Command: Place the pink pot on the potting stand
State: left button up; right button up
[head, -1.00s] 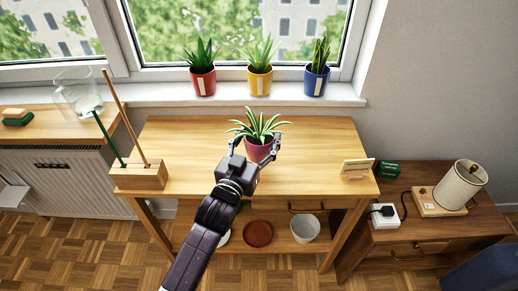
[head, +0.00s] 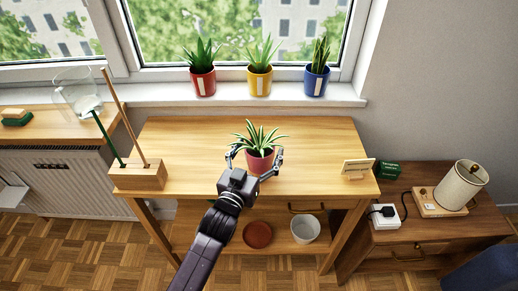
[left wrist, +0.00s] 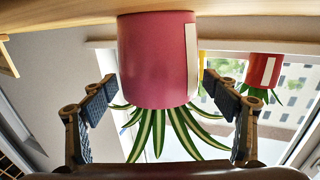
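The pink pot (head: 260,160) with a striped spiky plant stands upright on the wooden table, apparently the potting stand (head: 200,145), near the middle of its top. My left gripper (head: 256,158) is open, with one finger on each side of the pot. In the left wrist view, which is upside down, the pink pot (left wrist: 158,60) sits between the spread fingers (left wrist: 160,95), with a gap on both sides. A pale label strip shows on its side. My right gripper is not in view.
Red (head: 203,82), yellow (head: 260,82) and blue (head: 316,82) pots line the windowsill. A wooden block with upright sticks (head: 138,176) stands at the table's left, a small card (head: 357,169) at its right. A saucer (head: 257,234) and white pot (head: 305,229) sit on the lower shelf.

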pick_arm(q)
jog(key=shift+r, duration=0.1)
jog(key=shift+s, duration=0.1)
jog(key=v, duration=1.1)
jog(key=shift+s+a, duration=0.2)
jog(key=shift+s, duration=0.15)
